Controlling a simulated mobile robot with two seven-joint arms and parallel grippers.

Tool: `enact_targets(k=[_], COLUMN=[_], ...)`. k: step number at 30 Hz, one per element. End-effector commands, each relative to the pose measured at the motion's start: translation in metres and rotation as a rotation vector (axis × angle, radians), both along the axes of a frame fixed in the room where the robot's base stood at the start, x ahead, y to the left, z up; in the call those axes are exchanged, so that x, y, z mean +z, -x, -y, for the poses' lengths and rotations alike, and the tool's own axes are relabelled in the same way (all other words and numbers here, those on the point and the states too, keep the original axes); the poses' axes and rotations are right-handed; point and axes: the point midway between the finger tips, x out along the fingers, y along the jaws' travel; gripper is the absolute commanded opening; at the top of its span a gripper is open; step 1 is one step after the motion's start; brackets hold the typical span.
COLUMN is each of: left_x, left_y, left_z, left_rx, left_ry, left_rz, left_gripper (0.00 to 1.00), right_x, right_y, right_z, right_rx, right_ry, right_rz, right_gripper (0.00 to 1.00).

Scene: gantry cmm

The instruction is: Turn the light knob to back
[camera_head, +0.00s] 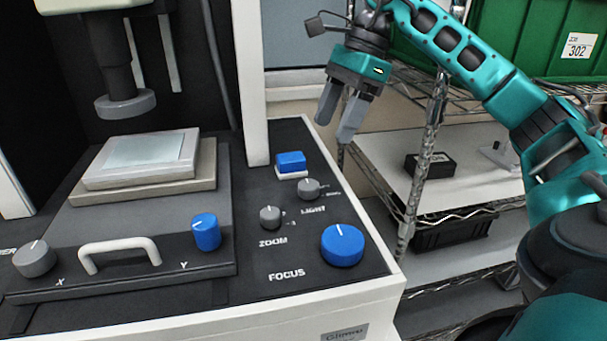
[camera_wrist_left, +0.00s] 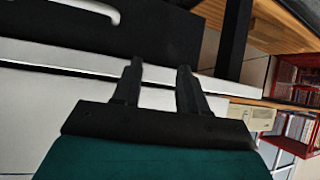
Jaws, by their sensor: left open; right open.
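The light knob (camera_head: 309,188) is a small grey dial with a pale pointer line. It sits on the machine's black panel in the head view, just above the LIGHT label (camera_head: 313,210) and in front of a blue square button (camera_head: 291,162). My right gripper (camera_head: 336,122) is open and empty. It hangs in the air behind and to the right of the knob, fingers pointing down, apart from it. My left gripper (camera_wrist_left: 160,75) shows only in the left wrist view, open and empty, before a white edge and a dark surface.
The grey zoom knob (camera_head: 270,217) and large blue focus knob (camera_head: 342,245) stand close to the light knob. A white column (camera_head: 249,80) rises at its left. A wire shelf with a green bin (camera_head: 540,45) stands at the right.

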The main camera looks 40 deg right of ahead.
Motion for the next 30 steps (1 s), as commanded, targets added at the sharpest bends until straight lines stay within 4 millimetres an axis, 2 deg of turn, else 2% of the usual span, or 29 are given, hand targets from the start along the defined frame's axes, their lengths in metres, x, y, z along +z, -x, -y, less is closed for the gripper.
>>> enact_targets(k=[1,9,15,21,30], left_x=[-0.006,-0.011,-0.008,-0.005,-0.007], left_y=[0.002,0.002,-0.004,-0.008,-0.007], left_z=[0.001,0.007,0.008,0.008,0.008], left_rx=[-0.002,-0.010,-0.013,-0.014,-0.015], left_ry=[0.002,0.012,0.014,0.015,0.014], left_rz=[-0.008,-0.011,0.002,0.013,0.010], left_gripper=[0.43,0.43,0.43,0.43,0.43], right_x=[-0.012,-0.065,-0.092,-0.104,-0.105], right_y=[0.000,-0.007,-0.011,-0.013,-0.013], right_z=[-0.004,-0.025,-0.037,-0.042,-0.043], right_rx=[0.003,0.002,0.002,0.001,0.001], right_ry=[0.001,-0.004,-0.004,-0.005,-0.005], right_rz=[-0.005,-0.005,-0.003,-0.001,0.000], right_gripper=[0.65,0.65,0.65,0.65,0.63])
